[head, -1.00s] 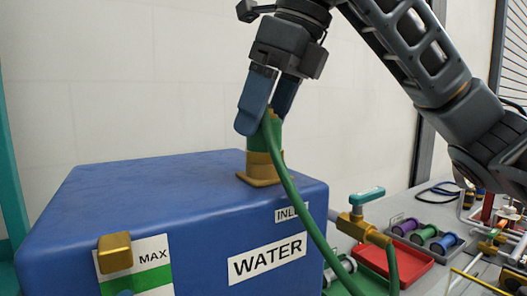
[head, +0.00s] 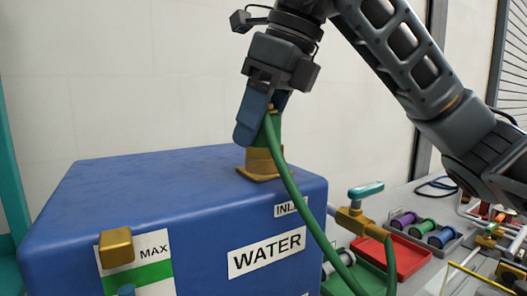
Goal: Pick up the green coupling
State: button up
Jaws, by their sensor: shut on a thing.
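The green coupling (head: 275,130) is at the end of a green hose (head: 290,190), at the brass inlet fitting (head: 262,162) on top of the blue water tank (head: 120,190). My gripper (head: 262,118) comes from above, with its blue fingers shut on the coupling. The near finger covers the coupling's left side. The coupling looks upright, directly over the brass fitting. I cannot tell whether it is seated on the fitting or just clear of it.
A brass valve with a teal handle (head: 366,190) stands right of the tank. Behind it are a red tray (head: 412,258) and a grey holder with purple, green and blue spools (head: 441,238). A brass block (head: 116,248) is on the tank's front.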

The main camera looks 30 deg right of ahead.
jog(key=c, duration=0.3)
jog(key=shift+r, duration=0.55)
notch_tip(320, 180, up, 3)
jog(key=shift+d+r+b, duration=0.1)
jog(key=shift+r+b, duration=0.05)
jog(key=shift+b, duration=0.35)
jog(key=d+r+b, duration=0.1)
jog(key=d+r, duration=0.5)
jog(key=d, duration=0.5)
jog(key=shift+s+d+r, duration=0.2)
jog(key=shift+s+r, duration=0.15)
jog(key=shift+s, duration=0.1)
